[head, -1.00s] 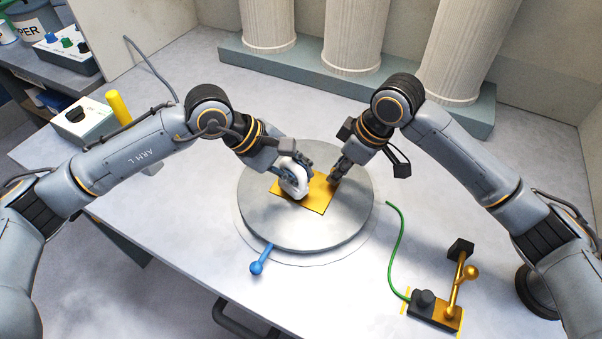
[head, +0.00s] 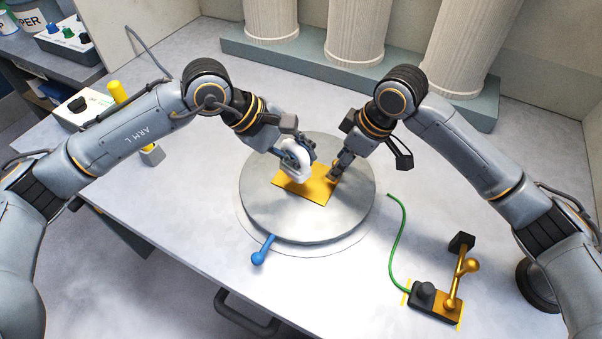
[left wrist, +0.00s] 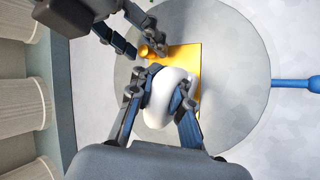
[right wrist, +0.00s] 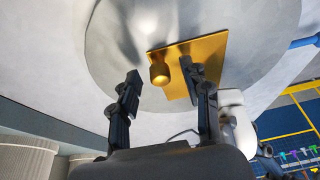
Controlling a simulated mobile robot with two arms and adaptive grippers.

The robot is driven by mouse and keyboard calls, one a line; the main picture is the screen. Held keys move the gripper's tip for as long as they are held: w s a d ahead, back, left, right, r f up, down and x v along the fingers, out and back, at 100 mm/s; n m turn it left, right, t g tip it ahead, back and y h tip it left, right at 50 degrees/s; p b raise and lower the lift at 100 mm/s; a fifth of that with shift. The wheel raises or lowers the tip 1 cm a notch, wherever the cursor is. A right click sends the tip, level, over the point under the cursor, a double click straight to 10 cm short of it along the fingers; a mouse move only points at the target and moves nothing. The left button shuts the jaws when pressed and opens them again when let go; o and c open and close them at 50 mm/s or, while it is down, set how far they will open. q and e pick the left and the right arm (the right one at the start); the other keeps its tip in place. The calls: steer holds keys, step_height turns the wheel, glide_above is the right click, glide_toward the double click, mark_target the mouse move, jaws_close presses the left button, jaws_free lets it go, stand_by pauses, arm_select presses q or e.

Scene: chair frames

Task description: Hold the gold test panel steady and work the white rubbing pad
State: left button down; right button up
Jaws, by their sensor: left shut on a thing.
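The gold test panel (head: 318,193) lies flat on the round grey turntable (head: 275,222). A gold knob (right wrist: 159,74) stands at its edge. My left gripper (left wrist: 160,92) is shut on the white rubbing pad (head: 298,166), a rounded white body. The pad is over the panel's back left part; I cannot tell whether it touches. My right gripper (right wrist: 162,78) is at the panel's back right edge. In the right wrist view its fingers are spread, one on each side of the knob, with a gap to the knob. The pad hides part of the panel.
A blue lever (head: 263,250) sticks out at the turntable's front. A black and gold switch box (head: 436,298) with a gold lever and green cable (head: 402,240) is at front right. Column models (head: 355,45) stand behind. The table's front left is clear.

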steer(key=shift+r, duration=0.1)
steer(key=v, duration=1.1)
steer(key=shift+r, duration=0.4)
arm_select(q)
steer(key=shift+r, duration=0.1)
arm_select(e)
steer(key=shift+s+d, duration=0.1)
steer(key=shift+s, duration=0.05)
